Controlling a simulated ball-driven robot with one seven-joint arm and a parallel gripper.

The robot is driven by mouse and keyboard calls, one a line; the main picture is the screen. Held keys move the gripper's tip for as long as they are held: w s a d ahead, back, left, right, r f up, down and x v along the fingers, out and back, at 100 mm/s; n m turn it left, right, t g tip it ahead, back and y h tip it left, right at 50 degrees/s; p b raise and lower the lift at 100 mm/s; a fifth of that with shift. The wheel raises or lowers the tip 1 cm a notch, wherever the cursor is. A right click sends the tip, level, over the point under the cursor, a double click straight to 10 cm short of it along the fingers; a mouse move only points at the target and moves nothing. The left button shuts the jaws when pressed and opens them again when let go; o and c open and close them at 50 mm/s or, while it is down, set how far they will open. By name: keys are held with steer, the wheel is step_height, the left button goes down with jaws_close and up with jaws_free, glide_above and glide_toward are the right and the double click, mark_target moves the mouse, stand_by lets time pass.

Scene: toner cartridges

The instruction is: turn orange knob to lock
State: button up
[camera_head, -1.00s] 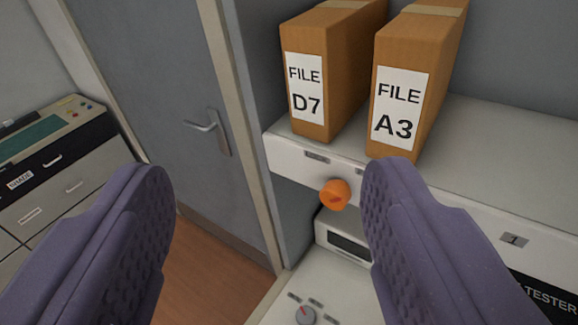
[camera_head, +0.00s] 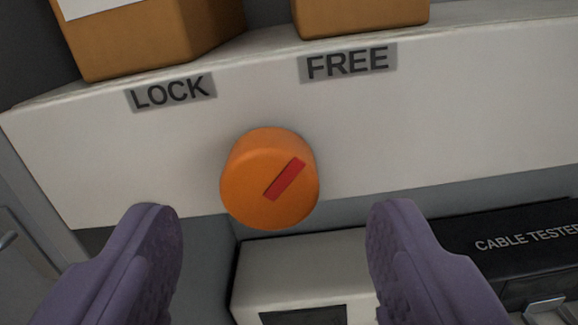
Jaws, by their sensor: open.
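The orange knob (camera_head: 245,195) sticks out from the white front edge of a shelf (camera_head: 400,140). Its red mark (camera_head: 284,180) slants up to the right, toward the FREE label (camera_head: 348,63). The LOCK label (camera_head: 172,92) is up and to the left of the knob. My gripper (camera_head: 268,222) is open and empty. Its two purple fingers stand wide apart, one low on each side of the knob. Neither finger appears to touch the knob.
Two brown file boxes, one at the left (camera_head: 160,40) and one in the middle (camera_head: 360,15), stand on the shelf above. Below the shelf are a white device (camera_head: 300,262) and a black case marked CABLE TESTER (camera_head: 500,225). A door handle (camera_head: 7,240) shows at the far left.

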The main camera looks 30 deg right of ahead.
mark_target(269, 199)
steer(key=shift+x, duration=1.7)
steer(key=shift+a, duration=0.1)
steer(key=c, duration=1.1)
steer(key=shift+o, duration=0.2)
